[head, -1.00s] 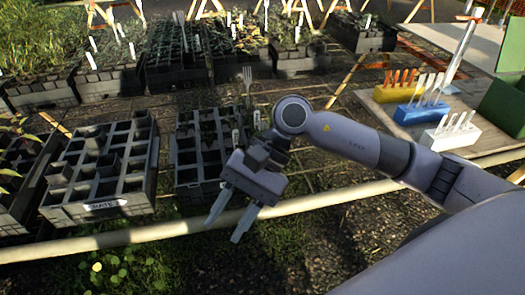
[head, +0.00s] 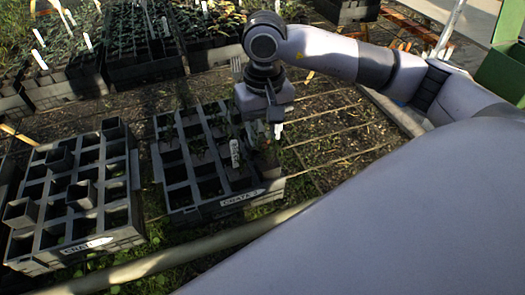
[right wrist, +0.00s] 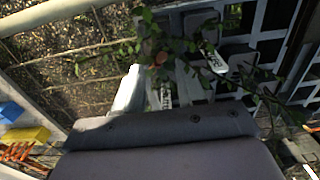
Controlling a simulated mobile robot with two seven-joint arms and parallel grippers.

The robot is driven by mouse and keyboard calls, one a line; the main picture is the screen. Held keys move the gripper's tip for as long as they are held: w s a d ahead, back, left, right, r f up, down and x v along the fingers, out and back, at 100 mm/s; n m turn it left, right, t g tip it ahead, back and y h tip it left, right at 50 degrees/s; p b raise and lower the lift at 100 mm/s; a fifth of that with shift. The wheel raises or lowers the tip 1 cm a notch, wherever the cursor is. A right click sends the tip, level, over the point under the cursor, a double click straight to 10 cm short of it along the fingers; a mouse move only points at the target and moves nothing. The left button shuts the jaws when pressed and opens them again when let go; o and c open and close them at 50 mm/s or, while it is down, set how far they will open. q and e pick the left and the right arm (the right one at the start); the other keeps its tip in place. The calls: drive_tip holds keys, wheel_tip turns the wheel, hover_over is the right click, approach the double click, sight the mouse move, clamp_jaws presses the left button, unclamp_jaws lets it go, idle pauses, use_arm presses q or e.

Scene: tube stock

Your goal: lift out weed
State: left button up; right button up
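The middle crate (head: 240,203) is dark, divided into cells, with several small green plants and a front label. My right gripper (head: 277,130) points down over its right edge. A leafy green plant (right wrist: 172,45) shows just beyond the gripper in the right wrist view, with a small orange spot among its leaves. I cannot tell whether it is the weed. In that view one pale finger of the right gripper (right wrist: 130,92) shows beside the leaves; the other finger is not clear, so its opening cannot be told. My left gripper is not in view.
A grey crate (head: 88,248) with loose square pots stands at the left. A white tag (head: 235,153) stands in the middle crate. Planted trays line the back. Bare ground lies right of the middle crate.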

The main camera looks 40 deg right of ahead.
wheel_tip(320, 180, down, 5)
drive_tip(key=shift+d+r+p, duration=0.15)
drive_tip(key=shift+r+p, duration=0.05)
drive_tip(key=shift+p, duration=0.1)
clamp_jaws()
drive_tip(key=shift+r, duration=0.1)
wheel_tip(320, 180, up, 15)
wheel_tip(320, 180, up, 5)
hover_over(265, 145)
drive_tip(key=shift+w+d+p, duration=0.1)
drive_tip(key=shift+p, duration=0.35)
